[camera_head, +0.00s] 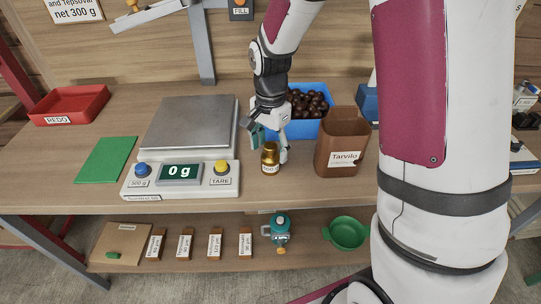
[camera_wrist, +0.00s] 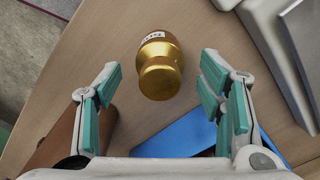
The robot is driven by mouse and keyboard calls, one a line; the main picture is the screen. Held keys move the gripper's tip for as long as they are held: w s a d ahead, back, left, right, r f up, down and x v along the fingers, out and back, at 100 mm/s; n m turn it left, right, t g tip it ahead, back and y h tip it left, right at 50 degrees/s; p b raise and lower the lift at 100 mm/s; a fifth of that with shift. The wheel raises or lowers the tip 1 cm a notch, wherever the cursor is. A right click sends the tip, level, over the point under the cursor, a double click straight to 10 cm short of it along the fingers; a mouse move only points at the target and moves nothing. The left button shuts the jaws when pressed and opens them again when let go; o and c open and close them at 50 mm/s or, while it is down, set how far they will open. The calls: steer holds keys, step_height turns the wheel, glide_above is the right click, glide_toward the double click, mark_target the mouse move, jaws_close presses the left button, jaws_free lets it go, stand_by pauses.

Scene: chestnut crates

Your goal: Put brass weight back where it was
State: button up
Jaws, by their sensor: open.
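The brass weight (camera_head: 270,158) stands upright on the table, between the scale and the brown Tarvilo bag. It has a white label with only partly readable writing. In the wrist view the weight (camera_wrist: 160,68) lies between and a little beyond the fingertips. My gripper (camera_head: 270,142) is open around or just behind the weight. In the wrist view the gripper's teal finger pads (camera_wrist: 158,88) stand apart on both sides of it, with a gap on each side. The scale (camera_head: 190,130) has an empty plate and reads 0 g.
The brown bag (camera_head: 337,160) stands close on the right. A blue crate (camera_head: 318,90) of chestnuts is behind. A green mat (camera_head: 104,160) and a red REDO tray (camera_head: 69,120) are at left, the mat bare. A lower shelf holds several small labelled packs and a green bowl (camera_head: 346,248).

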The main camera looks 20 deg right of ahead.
step_height(320, 180, up, 8)
steer(key=shift+f, duration=0.1)
steer(key=s+r+n+t, duration=0.1)
steer(key=s+r+n, duration=0.2)
steer(key=s, duration=0.5)
steer(key=s+r+n+t, duration=0.1)
steer(key=s+r+n, duration=0.3)
steer(key=s, duration=0.4)
steer(key=s+r+n+t, duration=0.1)
steer(key=s+r+n, duration=0.3)
steer(key=s, duration=0.5)
steer(key=shift+d+n+t, duration=0.15)
steer(key=shift+n+t, duration=0.15)
steer(key=shift+n, duration=0.5)
steer(key=shift+s+r, duration=0.1)
